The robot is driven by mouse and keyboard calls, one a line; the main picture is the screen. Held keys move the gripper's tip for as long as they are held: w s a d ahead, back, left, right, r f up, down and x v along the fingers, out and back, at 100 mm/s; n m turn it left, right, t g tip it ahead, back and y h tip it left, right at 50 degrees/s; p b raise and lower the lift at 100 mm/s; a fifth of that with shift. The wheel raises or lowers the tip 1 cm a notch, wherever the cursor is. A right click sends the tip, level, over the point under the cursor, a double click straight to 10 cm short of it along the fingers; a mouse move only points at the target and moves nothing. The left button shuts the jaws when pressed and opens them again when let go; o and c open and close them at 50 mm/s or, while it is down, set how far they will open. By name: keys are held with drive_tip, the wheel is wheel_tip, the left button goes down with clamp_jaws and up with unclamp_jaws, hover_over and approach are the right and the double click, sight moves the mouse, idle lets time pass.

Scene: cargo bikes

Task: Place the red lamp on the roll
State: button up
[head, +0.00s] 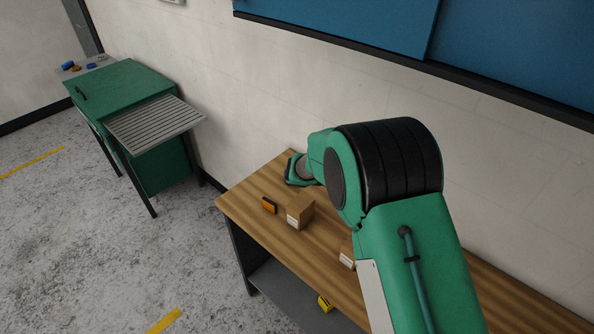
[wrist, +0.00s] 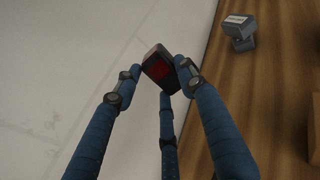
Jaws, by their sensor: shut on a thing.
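The red lamp (wrist: 158,68), a small dark block with a red face, is between my fingertips in the wrist view. My gripper (wrist: 156,75) has its blue fingers shut on it. Pale wall lies behind the lamp there, with the wooden bench top to the right. In the head view my gripper (head: 293,171) is over the far left end of the bench, near the wall, and the lamp cannot be made out. A small grey item with a pale label (wrist: 239,32) stands on the wood in the wrist view. I cannot tell whether it is the roll.
On the wooden bench (head: 243,195) are an orange and black item (head: 269,205) and a cardboard box (head: 301,211). Another box (head: 347,257) is partly behind my arm. A yellow item (head: 325,303) lies on the lower shelf. A green cabinet (head: 125,85) stands apart at left.

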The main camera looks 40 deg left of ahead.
drive_tip(key=s+a+n+t+y+p, duration=0.1)
drive_tip(key=s+a+n+t+y, duration=0.15)
drive_tip(key=a, duration=0.55)
drive_tip(key=s+a+n+t+y, duration=0.15)
drive_tip(key=s+a, duration=0.25)
drive_tip(key=a, duration=0.5)
drive_tip(key=s+a+f+n+t+y, duration=0.2)
drive_tip(key=s+a+f, duration=0.3)
drive_tip(key=s+a, duration=0.3)
drive_tip(key=s, duration=0.2)
drive_tip(key=shift+s+a+t, duration=0.25)
drive_tip(key=shift+s+t, duration=0.15)
drive_tip(key=shift+a, duration=0.1)
drive_tip(key=w+a+f+b, duration=0.1)
drive_tip(key=w+a+b, duration=0.2)
drive_tip(key=w+a, duration=0.6)
drive_tip(key=a, duration=0.4)
drive_tip(key=shift+f, duration=0.2)
drive_tip(key=shift+f+b, duration=0.45)
drive_tip(key=shift+f, duration=1.3)
